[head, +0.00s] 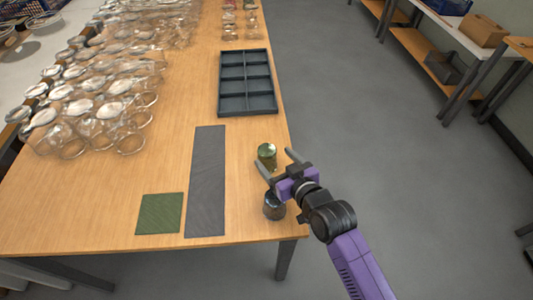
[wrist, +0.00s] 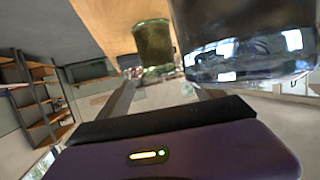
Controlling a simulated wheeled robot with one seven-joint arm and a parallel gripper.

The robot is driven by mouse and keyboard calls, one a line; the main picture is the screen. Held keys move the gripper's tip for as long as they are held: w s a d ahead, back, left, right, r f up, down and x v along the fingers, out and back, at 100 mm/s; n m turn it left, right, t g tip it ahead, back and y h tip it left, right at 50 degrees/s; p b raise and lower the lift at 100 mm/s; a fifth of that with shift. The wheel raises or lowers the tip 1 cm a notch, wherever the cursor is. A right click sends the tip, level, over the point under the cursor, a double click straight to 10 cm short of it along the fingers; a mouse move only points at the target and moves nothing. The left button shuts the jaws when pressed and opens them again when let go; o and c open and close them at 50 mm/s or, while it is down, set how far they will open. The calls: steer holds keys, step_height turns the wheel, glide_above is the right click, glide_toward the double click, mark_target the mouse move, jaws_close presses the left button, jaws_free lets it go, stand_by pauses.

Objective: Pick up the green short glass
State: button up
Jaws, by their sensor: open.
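The green short glass (head: 267,154) stands near the right edge of the wooden table in the head view. It also shows in the wrist view (wrist: 154,45), beyond and between the fingers. My gripper (head: 273,158) is open, with its two fingertips close to the glass, one on either side of it in the head view. I cannot tell whether they touch it. Nothing is held between the fingers.
A dark clear glass (head: 274,207) stands beside my gripper and looms large in the wrist view (wrist: 245,40). A grey mat (head: 207,180), a green mat (head: 159,213) and a divided tray (head: 247,112) lie on the table (head: 165,145). Many clear glasses (head: 130,142) crowd the left.

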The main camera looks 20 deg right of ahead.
mark_target(268, 151)
steer(key=x, duration=0.4)
steer(key=shift+w+r, duration=0.1)
steer(key=shift+c, duration=0.3)
jaws_close()
steer(key=shift+r, duration=0.1)
